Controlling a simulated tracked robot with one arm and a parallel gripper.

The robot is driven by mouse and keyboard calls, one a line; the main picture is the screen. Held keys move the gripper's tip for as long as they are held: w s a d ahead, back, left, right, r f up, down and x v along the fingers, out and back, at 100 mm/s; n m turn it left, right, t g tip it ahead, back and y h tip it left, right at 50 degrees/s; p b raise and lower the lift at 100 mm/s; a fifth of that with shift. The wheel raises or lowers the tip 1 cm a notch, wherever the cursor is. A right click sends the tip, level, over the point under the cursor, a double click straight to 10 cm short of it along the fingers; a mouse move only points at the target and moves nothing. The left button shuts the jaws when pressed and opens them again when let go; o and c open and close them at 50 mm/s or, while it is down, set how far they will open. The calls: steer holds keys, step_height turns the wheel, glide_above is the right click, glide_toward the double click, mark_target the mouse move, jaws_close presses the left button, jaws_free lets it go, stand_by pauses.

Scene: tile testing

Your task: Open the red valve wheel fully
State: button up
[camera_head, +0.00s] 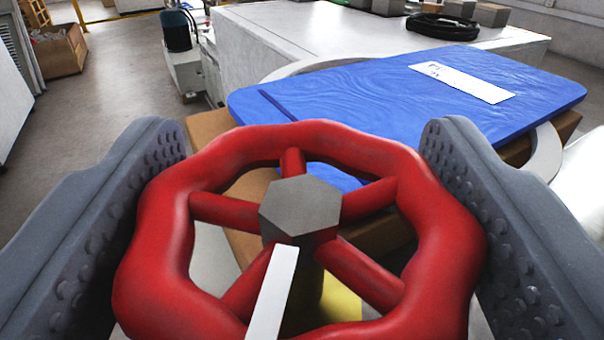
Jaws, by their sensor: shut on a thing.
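The red valve wheel (444,225) fills the lower middle of the head camera view. It has a wavy rim, several spokes and a grey hexagonal hub (300,206). A white strip (272,295) lies over its lower part, running down from the hub. My gripper (300,215) has one grey, studded finger on each side of the wheel, and it is shut on the wheel's rim across its width. The lower edge of the rim is cut off by the picture. The stem below the hub is mostly hidden.
A blue board (380,88) with a white label (462,82) lies just beyond the wheel, over brown cardboard. A large white block (300,45) stands behind it, with a black cable coil (441,26) on top. Open grey floor (110,100) lies at the left.

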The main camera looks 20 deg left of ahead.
steer(key=shift+r+n+g+y+b, duration=0.15)
steer(key=shift+n+g+y+b, duration=0.2)
steer(key=shift+y, duration=0.25)
steer(key=o, duration=1)
steer(key=p+v, duration=0.4)
steer(key=v, duration=0.9)
steer(key=shift+s+d+f, duration=0.2)
steer(key=shift+s, duration=0.15)
